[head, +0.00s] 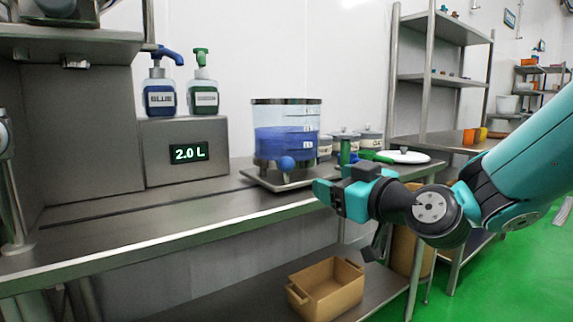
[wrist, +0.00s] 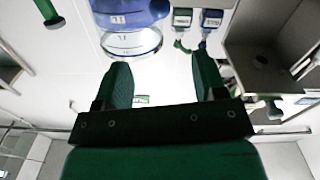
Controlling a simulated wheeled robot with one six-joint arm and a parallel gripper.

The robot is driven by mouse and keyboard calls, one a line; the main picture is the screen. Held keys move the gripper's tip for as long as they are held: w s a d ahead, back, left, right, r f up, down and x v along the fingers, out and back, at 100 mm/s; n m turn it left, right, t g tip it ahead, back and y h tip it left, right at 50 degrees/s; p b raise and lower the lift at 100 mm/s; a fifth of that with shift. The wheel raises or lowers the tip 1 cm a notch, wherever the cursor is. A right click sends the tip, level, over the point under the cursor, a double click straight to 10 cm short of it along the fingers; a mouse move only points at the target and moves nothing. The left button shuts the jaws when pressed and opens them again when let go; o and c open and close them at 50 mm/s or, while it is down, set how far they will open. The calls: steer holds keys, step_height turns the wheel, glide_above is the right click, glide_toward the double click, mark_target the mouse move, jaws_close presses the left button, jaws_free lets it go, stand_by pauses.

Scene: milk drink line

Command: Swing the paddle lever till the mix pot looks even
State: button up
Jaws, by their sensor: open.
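The mix pot (head: 267,143) is a clear vessel with a dark rim and scale marks, standing on a metal stand on the counter. Its lower part holds blue liquid, and the upper part looks clear and pale. The pot shows upside down at the top of the wrist view (wrist: 130,42). A blue round knob (head: 286,163) sits at its lower front, and a green upright handle (head: 345,151) stands to its right; I cannot tell which is the paddle lever. My gripper (head: 325,193) is open and empty, in front and right of the pot, apart from it. Its two green fingers (wrist: 163,80) are spread.
A grey block with a 2.0 L display (head: 190,152) stands left of the pot, bearing a BLUE pump bottle (head: 160,97) and a green-topped one (head: 203,96). Lidded grey pots (head: 370,139) and a white disc (head: 403,156) are at right. A cardboard box (head: 327,290) sits below.

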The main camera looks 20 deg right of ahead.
mark_target(291, 168)
steer(key=p+x, duration=0.8)
steer(key=x, duration=0.8)
steer(key=shift+a, duration=0.1)
jaws_close()
steer(key=shift+f, duration=0.15)
